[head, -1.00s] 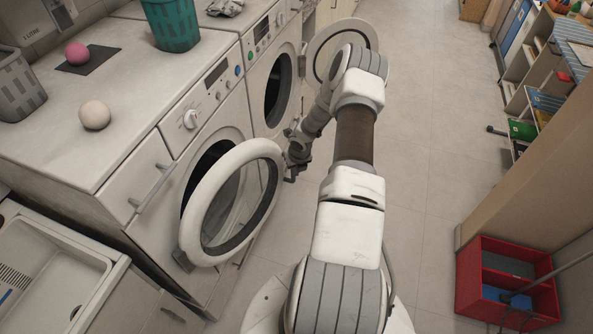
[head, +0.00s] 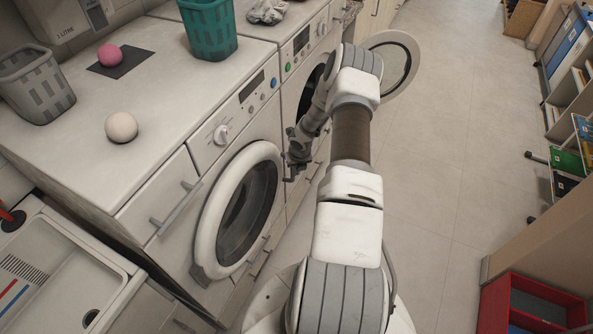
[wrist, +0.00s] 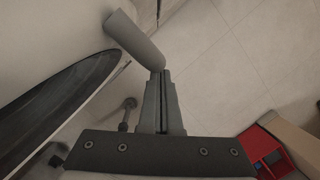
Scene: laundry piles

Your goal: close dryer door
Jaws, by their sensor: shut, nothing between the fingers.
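The near machine's round white-rimmed door (head: 206,235) is swung in against the front of the machine (head: 165,250). It looks nearly or fully flush; I cannot tell if it is latched. My gripper (head: 290,170) is just right of the door's rim, low in front of the machines. In the wrist view my gripper (wrist: 161,74) has its fingers together and empty, and the door's dark glass (wrist: 55,100) is at the left. The second machine's door (head: 412,55) stands wide open behind my arm. The task's wording does not show which machine is the dryer.
A teal basket (head: 208,28), grey basket (head: 35,85), white ball (head: 121,127) and pink ball (head: 109,55) are on top of the machines. A sink (head: 60,265) is at the lower left. A red crate (head: 520,305) is at the lower right. The floor between is clear.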

